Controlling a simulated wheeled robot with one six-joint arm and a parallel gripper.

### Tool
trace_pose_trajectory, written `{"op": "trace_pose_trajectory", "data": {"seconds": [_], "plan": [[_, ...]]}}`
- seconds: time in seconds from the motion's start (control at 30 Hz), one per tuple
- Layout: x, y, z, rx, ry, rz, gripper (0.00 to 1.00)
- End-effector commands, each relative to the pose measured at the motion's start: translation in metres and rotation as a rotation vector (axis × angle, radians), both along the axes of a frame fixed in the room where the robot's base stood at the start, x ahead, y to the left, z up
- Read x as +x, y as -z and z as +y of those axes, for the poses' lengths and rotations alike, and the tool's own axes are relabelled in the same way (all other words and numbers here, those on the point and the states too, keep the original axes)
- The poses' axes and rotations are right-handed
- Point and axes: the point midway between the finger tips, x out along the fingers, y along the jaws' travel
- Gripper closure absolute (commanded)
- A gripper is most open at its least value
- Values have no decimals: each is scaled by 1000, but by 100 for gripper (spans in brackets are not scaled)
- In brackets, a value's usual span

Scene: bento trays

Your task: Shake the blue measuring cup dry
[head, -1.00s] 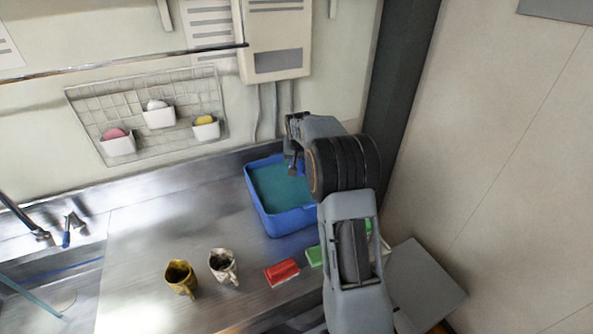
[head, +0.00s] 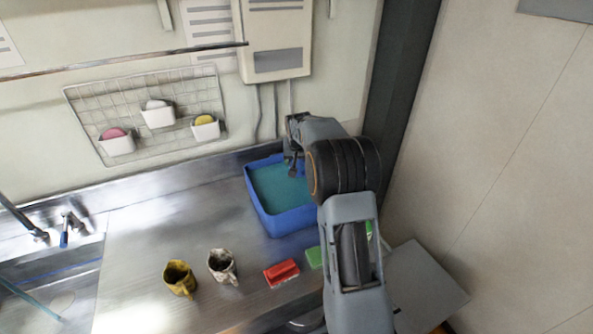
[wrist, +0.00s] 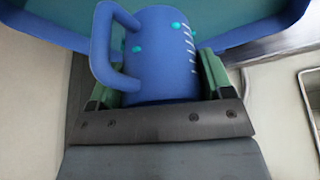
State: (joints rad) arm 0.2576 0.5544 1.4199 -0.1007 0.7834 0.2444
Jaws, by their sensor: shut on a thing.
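The blue measuring cup (wrist: 165,60) fills the middle of the wrist view, with its handle on the left and white marks on its right side. Several teal drops sit on its outside. My gripper (wrist: 158,88) is shut on the cup, with a green finger on each side. In the head view my gripper (head: 292,163) hangs over the blue basin (head: 288,224), which holds teal water. The cup cannot be made out in the head view. The basin's blue wall also shows behind the cup in the wrist view (wrist: 285,30).
A yellow mug (head: 178,283) and a white patterned mug (head: 222,268) stand on the steel counter. A red block-like item (head: 281,273) and a green one (head: 314,258) lie near the basin. A sink (head: 50,290) is at left. The counter's middle-left is clear.

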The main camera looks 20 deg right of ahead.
Motion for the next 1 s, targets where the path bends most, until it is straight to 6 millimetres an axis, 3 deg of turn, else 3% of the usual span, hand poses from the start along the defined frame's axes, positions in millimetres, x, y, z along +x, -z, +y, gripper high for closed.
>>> {"op": "trace_pose_trajectory", "data": {"seconds": [0.43, 0.83, 1.0], "plan": [[0, -35, 0, 0, 0, -1, 61], [0, -1, 0, 0, 0, 0, 61], [0, -5, 0, 0, 0, -1, 61]]}}
